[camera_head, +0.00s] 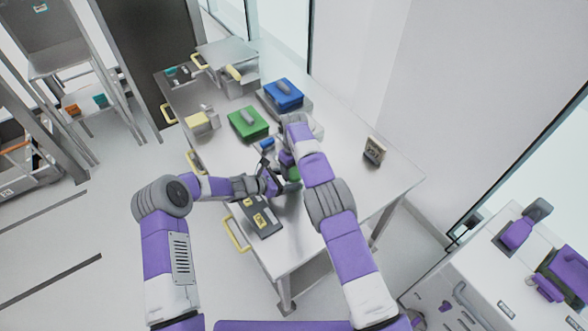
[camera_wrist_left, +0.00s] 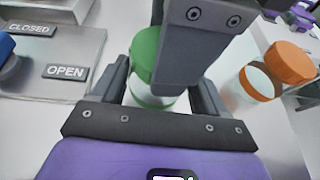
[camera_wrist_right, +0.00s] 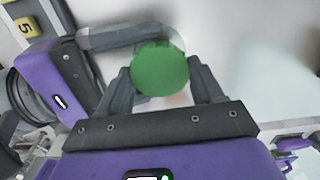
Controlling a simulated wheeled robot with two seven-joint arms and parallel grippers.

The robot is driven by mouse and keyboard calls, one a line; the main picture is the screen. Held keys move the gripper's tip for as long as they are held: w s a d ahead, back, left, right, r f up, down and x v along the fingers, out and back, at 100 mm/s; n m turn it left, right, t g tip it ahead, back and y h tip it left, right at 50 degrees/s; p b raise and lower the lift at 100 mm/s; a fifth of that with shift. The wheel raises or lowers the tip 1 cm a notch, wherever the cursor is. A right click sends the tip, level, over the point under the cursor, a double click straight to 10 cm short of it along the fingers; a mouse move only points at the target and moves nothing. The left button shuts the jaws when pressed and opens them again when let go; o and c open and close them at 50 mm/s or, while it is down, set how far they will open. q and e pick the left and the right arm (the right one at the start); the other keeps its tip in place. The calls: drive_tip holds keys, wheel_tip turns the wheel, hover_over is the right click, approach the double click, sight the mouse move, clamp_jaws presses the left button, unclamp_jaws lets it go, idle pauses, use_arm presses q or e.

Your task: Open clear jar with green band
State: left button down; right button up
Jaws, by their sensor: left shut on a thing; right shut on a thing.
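The clear jar has a green lid and a green band lower down; its green shows in the head view (camera_head: 293,174), partly hidden by my grippers. In the left wrist view the jar (camera_wrist_left: 146,52) stands between the fingers of my left gripper (camera_wrist_left: 158,88), which is shut on its body. My right gripper (camera_wrist_right: 160,80) is shut around the green lid (camera_wrist_right: 160,70) from above; one of its fingers covers part of the jar in the left wrist view. The lid looks seated on the jar. Both grippers meet over the table in the head view (camera_head: 280,178).
A clear jar with an orange lid (camera_wrist_left: 289,62) stands close by. A metal panel with OPEN (camera_wrist_left: 66,72) and CLOSED signs is at left. The table (camera_head: 345,190) also bears a green-lidded bin (camera_head: 247,124), a blue-lidded bin (camera_head: 284,95) and a dark numbered panel (camera_head: 262,220).

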drive_tip(key=n, duration=0.2)
drive_tip(key=shift+n, duration=0.4)
drive_tip(key=o, duration=1.2)
drive_tip(key=shift+c, duration=0.2)
drive_tip(key=shift+r, duration=0.1)
